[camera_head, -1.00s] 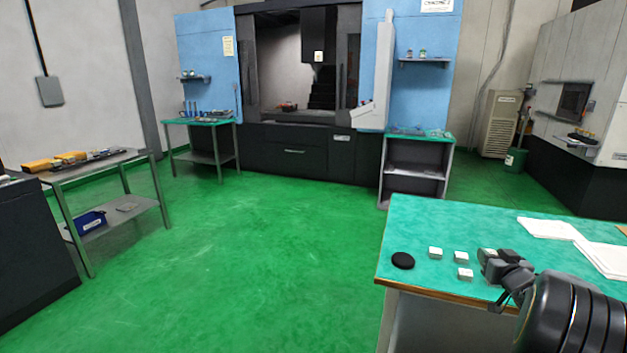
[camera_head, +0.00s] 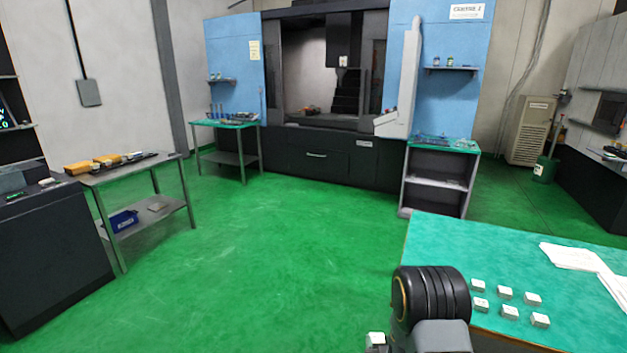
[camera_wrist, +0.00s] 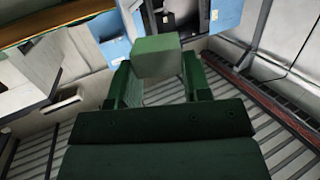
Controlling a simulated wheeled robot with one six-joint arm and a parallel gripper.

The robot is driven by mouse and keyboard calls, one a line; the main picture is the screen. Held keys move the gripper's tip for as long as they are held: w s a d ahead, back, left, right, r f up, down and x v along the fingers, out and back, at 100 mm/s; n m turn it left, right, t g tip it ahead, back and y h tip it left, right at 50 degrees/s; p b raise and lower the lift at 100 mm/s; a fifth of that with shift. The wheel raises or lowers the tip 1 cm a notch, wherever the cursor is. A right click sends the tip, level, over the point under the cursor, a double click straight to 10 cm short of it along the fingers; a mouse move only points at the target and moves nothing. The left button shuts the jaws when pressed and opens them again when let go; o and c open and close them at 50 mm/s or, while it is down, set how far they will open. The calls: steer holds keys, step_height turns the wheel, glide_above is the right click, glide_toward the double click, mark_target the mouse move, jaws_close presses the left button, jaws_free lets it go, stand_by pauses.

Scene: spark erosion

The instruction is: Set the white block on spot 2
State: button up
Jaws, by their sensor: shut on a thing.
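My gripper (camera_wrist: 156,78) is shut on a white block (camera_wrist: 157,56), tinted green in the wrist view, with its end standing out past the fingers. In the head view a white block (camera_head: 376,339) shows at the bottom edge, beside the dark wrist of my arm and left of the green-topped table (camera_head: 440,236). Most of the fingers are hidden there. Several other small white blocks (camera_head: 504,293) sit in two rows on the table, right of my arm. I cannot make out spot 2 or any spot number.
White papers (camera_head: 572,257) lie on the table's far right part. A grey side table (camera_head: 135,175) with yellow tools stands at the left. The blue and black machine (camera_head: 330,150) and a small shelf unit (camera_head: 438,185) stand at the back. The green floor between is clear.

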steer(key=shift+a, duration=0.5)
steer(key=w+d+r+h+b, duration=0.1)
steer(key=d+r+b, duration=0.2)
steer(key=d, duration=0.9)
steer(key=d+r+m+h+b, duration=0.1)
steer(key=d+r+b, duration=0.3)
steer(key=d, duration=0.8)
steer(key=w+d+r+m+h+b, duration=0.1)
steer(key=d+r+b, duration=0.3)
steer(key=d, duration=0.8)
steer(key=shift+w+d+r+g+h, duration=0.3)
steer(key=shift+w+r, duration=0.05)
steer(key=shift+r, duration=0.4)
